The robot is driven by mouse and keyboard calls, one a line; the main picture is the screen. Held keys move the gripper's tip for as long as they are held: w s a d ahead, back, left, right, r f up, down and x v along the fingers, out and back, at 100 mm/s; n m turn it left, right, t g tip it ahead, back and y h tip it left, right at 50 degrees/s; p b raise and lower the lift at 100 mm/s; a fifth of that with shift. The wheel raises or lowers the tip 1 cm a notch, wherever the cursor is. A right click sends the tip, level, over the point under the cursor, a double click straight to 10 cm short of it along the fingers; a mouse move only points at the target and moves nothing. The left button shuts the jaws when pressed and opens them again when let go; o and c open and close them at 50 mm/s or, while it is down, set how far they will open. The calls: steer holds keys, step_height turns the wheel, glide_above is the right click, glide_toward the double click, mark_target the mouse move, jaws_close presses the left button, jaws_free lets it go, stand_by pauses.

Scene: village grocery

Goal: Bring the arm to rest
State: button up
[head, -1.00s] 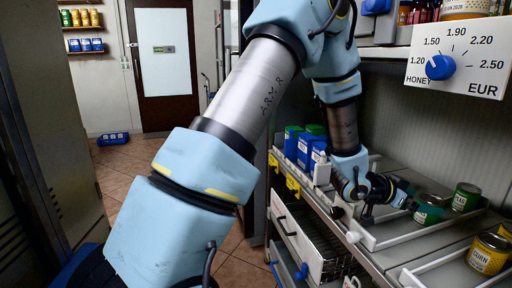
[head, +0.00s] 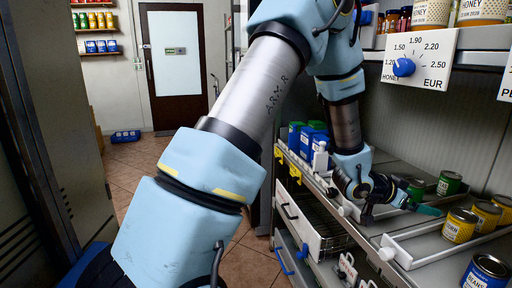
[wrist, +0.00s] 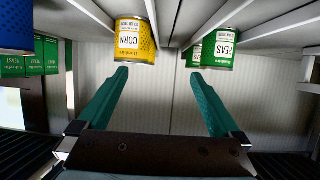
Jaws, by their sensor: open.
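My gripper (head: 428,208) is at the end of my arm, low over the sloped can shelf (head: 352,222) at the right of the head view. In the wrist view its two teal fingers (wrist: 162,75) stand wide apart with nothing between them. That view looks upside down. A yellow corn can (wrist: 135,42) shows beyond the left finger and a green peas can (wrist: 216,48) beyond the right one; both look clear of the fingers. In the head view two green cans (head: 449,184) stand just behind the gripper. My arm is bent, its elbow out of the frame at the top.
Yellow corn cans (head: 459,225) and a blue beans can (head: 487,271) stand on the shelf nearer the front right. Blue and green packs (head: 310,138) stand left of the wrist. An upper shelf with honey jars and a price dial (head: 404,67) overhangs.

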steer(key=w+a+r+n+t+y+p, duration=0.15)
steer(key=w+a+n+y, duration=0.3)
steer(key=a, duration=0.85)
steer(key=w+a+r+n+t+y+p, duration=0.1)
steer(key=w+a+n+t+y, duration=0.25)
steer(key=a, duration=0.95)
steer(key=s+a+r+n+g+y+p, duration=0.1)
steer(key=s+a, duration=0.4)
steer(key=a, duration=0.6)
steer(key=s+a+r+n+g+y+p, duration=0.1)
steer(key=s+a+n+g+y, duration=0.3)
steer(key=a, duration=0.6)
steer(key=shift+s+a+r+n+g, duration=0.5)
steer(key=shift+s+n, duration=0.3)
steer(key=shift+s, duration=0.35)
